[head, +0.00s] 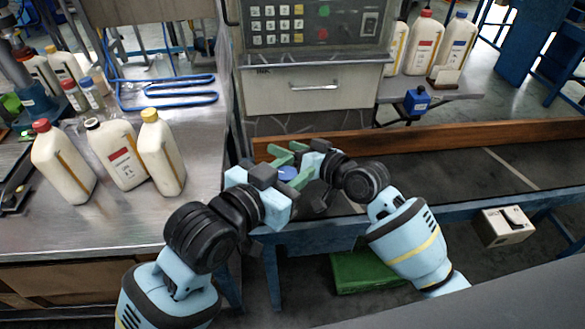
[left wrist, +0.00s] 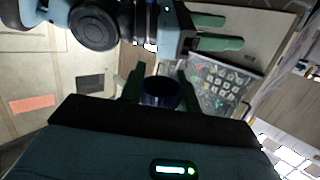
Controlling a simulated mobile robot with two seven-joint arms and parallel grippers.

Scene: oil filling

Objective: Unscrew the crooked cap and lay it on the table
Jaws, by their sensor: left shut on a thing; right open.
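A small round blue cap (head: 288,173) shows between the grippers in the head view. In the left wrist view it is a dark blue round piece (left wrist: 160,92). My left gripper (head: 293,181) is shut on it, with one green finger on each side in the left wrist view (left wrist: 161,84). My right gripper (head: 283,153) is open just beyond it; its two separated green fingers also show in the left wrist view (left wrist: 217,32). The arms hide what lies below the cap, so I cannot tell whether it is on a bottle.
Several white bottles (head: 122,155) stand on the steel table (head: 120,222) at left. A control panel (head: 312,22) is behind the grippers. A wooden rail (head: 450,138) edges the conveyor at right. The table's front is mostly clear.

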